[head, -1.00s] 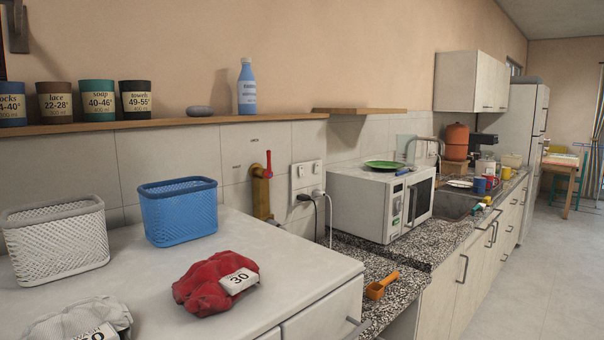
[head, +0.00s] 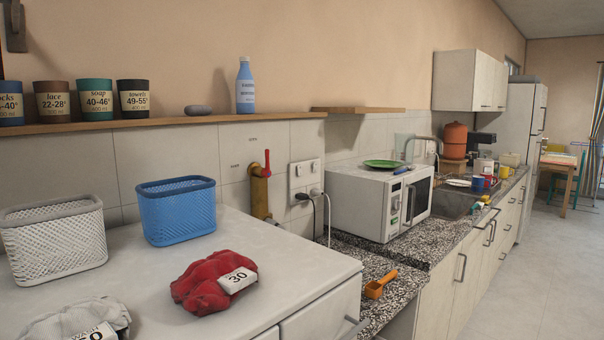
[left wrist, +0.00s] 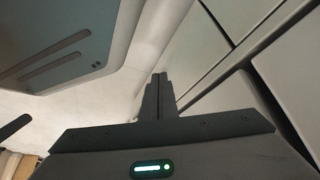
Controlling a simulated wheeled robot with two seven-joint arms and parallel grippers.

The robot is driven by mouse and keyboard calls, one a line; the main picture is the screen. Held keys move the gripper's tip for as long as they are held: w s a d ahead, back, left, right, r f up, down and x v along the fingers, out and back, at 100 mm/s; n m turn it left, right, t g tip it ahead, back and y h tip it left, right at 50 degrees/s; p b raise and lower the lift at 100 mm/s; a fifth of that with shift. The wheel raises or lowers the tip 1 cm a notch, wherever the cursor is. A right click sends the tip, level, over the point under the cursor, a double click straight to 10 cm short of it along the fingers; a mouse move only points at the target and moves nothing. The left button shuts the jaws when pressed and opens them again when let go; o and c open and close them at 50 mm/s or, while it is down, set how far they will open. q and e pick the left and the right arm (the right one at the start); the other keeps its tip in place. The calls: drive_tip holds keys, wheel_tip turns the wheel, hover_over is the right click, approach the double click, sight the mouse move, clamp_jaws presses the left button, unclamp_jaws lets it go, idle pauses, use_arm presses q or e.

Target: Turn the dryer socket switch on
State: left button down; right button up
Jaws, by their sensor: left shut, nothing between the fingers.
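A white double wall socket (head: 305,180) is on the tiles left of the microwave, above the speckled counter. Dark and white plugs sit in its lower part, with cords hanging down. Its switches are too small to read as on or off. No gripper shows in the head view. In the left wrist view my left gripper (left wrist: 159,76) is shut and empty, its fingers together. Pale panels and dark gaps lie beyond it, and the socket is not in that view. My right gripper is in neither view.
A brass pipe with a red lever (head: 261,184) stands just left of the socket, and a white microwave (head: 362,208) is to its right. Baskets, including a blue one (head: 178,212), and red cloth (head: 205,286) lie on the white top. An orange scoop (head: 377,287) is on the counter.

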use_arm(q)
drive_tip(key=shift+w, duration=0.1)
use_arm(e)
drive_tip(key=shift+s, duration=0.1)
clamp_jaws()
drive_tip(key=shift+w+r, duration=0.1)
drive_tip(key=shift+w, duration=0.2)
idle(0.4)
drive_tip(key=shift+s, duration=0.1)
use_arm(q)
drive_tip(key=shift+w+d+r, duration=0.1)
drive_tip(key=shift+w+r, duration=0.1)
drive_tip(key=shift+w, duration=0.35)
drive_tip(key=shift+w+r, duration=0.2)
drive_tip(key=shift+w, duration=0.3)
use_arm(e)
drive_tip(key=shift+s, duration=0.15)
